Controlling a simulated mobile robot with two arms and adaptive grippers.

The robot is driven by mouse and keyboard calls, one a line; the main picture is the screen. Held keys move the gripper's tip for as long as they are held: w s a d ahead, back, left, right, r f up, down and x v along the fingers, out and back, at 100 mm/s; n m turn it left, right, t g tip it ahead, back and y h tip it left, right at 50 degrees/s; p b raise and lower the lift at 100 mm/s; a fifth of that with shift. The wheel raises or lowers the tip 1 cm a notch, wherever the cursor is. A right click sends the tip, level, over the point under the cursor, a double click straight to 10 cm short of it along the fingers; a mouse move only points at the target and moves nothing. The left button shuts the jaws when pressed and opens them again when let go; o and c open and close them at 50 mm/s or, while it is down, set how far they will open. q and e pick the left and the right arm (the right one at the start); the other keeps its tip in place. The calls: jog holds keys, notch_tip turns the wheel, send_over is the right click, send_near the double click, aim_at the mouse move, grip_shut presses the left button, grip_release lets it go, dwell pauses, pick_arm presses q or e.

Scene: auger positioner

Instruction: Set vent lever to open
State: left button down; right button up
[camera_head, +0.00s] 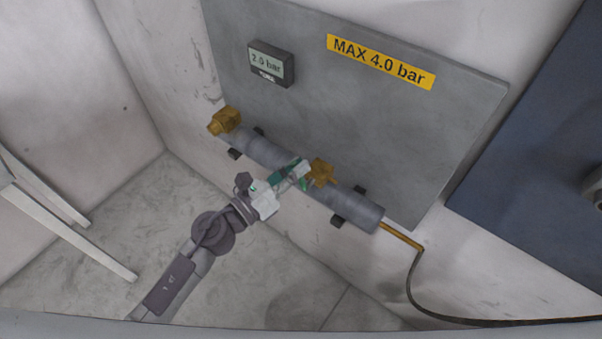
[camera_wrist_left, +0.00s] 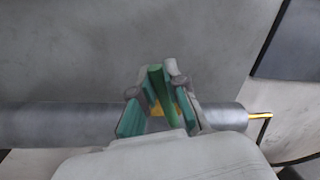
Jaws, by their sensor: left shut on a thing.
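The vent lever is a green bar that shows between my left fingers in the wrist view (camera_wrist_left: 158,88). In the head view a bit of green, likely the lever (camera_head: 304,184), shows beside the brass valve body (camera_head: 321,172) on the grey pipe (camera_head: 352,206). My left gripper (camera_head: 286,176) is at the middle of the pipe. Its teal-padded fingers are shut on the lever, one on each side, as the left wrist view (camera_wrist_left: 158,84) shows. The gripper hides much of the lever, so its exact angle is hard to tell. My right gripper is not in view.
A brass fitting (camera_head: 225,121) caps the pipe's left end. Dark brackets (camera_head: 338,221) hold the pipe near a grey wall panel (camera_head: 400,120). A display (camera_head: 270,64) reads about 2.0 bar, near a yellow "MAX 4.0 bar" label (camera_head: 380,61). A dark hose (camera_head: 440,311) runs off at lower right.

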pick_arm(q)
jog(key=shift+w+a+f+n+t+y+b, duration=0.45)
jog(key=shift+f+n+b, duration=0.4)
jog(key=shift+n, duration=1.7)
jog(key=shift+w+a+f+n+t+y+b, duration=0.2)
jog(key=shift+a+f+n+t+b, duration=0.55)
jog(key=shift+n, duration=1.75)
jog(key=shift+w+a+f+n+t+y+b, duration=0.25)
jog(key=shift+f+n+b, duration=0.65)
jog(key=shift+n, duration=1.65)
jog(key=shift+w+d+f, duration=0.1)
jog(key=shift+f, duration=0.15)
jog(key=c, duration=1.2)
grip_release()
jog(key=v, duration=1.2)
jog(key=shift+f, duration=0.1)
